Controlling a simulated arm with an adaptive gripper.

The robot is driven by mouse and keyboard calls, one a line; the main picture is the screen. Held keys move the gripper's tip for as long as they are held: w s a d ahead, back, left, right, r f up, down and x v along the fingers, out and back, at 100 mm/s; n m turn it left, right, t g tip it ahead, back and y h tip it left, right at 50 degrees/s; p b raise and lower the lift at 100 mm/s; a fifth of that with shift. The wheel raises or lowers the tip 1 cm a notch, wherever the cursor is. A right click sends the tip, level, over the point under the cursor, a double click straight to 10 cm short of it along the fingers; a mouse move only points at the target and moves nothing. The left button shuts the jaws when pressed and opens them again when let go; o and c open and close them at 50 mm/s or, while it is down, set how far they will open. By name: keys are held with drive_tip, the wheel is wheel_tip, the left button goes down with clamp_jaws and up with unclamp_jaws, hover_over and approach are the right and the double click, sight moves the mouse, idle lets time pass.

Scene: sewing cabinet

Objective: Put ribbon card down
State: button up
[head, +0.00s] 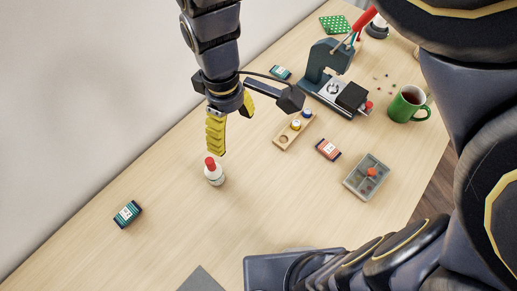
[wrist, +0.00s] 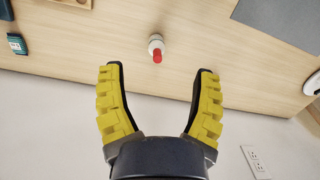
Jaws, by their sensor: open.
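My gripper (head: 231,130) is open in the head view, above the table near a small white bottle. In the wrist view the space between its yellow fingers (wrist: 158,72) is empty. Three cards that look like ribbon cards lie apart on the table. A teal one (head: 127,213) is at the left, and its dark edge shows at the right of the wrist view (wrist: 312,84). Another teal one (head: 281,72) lies by the press, and also shows in the wrist view (wrist: 18,43).
The white bottle with a red cap (head: 214,173) stands below my gripper. A wooden holder (head: 283,143), a grey compartment box (head: 353,184), a press (head: 320,70) and a green mug (head: 408,104) stand to the right. The table (head: 170,185) between bottle and left card is clear.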

drive_tip(key=s+d+r+m, duration=0.3)
drive_tip(key=s+d+m, duration=0.8)
drive_tip(key=s+d, duration=0.1)
drive_tip(key=shift+s+g, duration=0.15)
drive_tip(key=shift+g, duration=0.25)
